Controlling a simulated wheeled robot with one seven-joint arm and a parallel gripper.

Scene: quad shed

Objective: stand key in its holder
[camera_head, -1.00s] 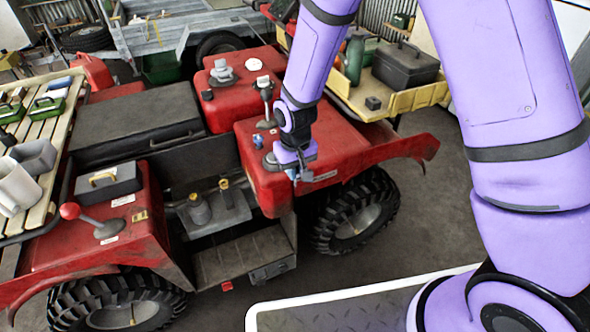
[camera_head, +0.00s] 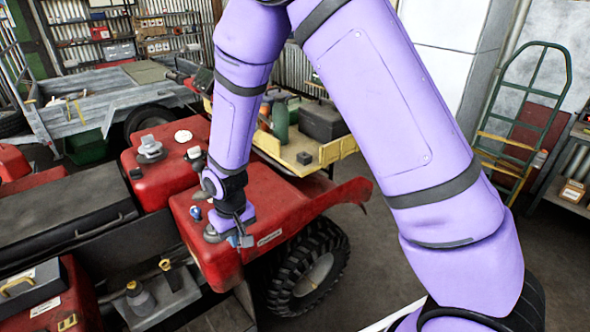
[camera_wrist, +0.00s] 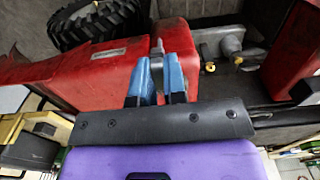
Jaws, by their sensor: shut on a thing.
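My gripper (camera_head: 244,239) is low over the front edge of the red quad body (camera_head: 275,210) in the head view. In the wrist view its two blue fingers (camera_wrist: 159,82) are shut on a small grey piece (camera_wrist: 158,47), which I take for the key. Only its tip shows between the fingers; the rest is hidden. A round grey disc (camera_head: 214,236) lies on the red body just left of the gripper. A small blue piece (camera_head: 196,213) stands behind the disc. I cannot tell which of these, if any, is the key's holder.
A black tyre (camera_head: 315,270) is below the red body. A grey knob (camera_head: 150,148) and a white disc (camera_head: 183,136) sit on the red part behind. A yellow trailer (camera_head: 325,150) holds a dark toolbox (camera_head: 322,121). A green hand truck (camera_head: 525,115) stands at right.

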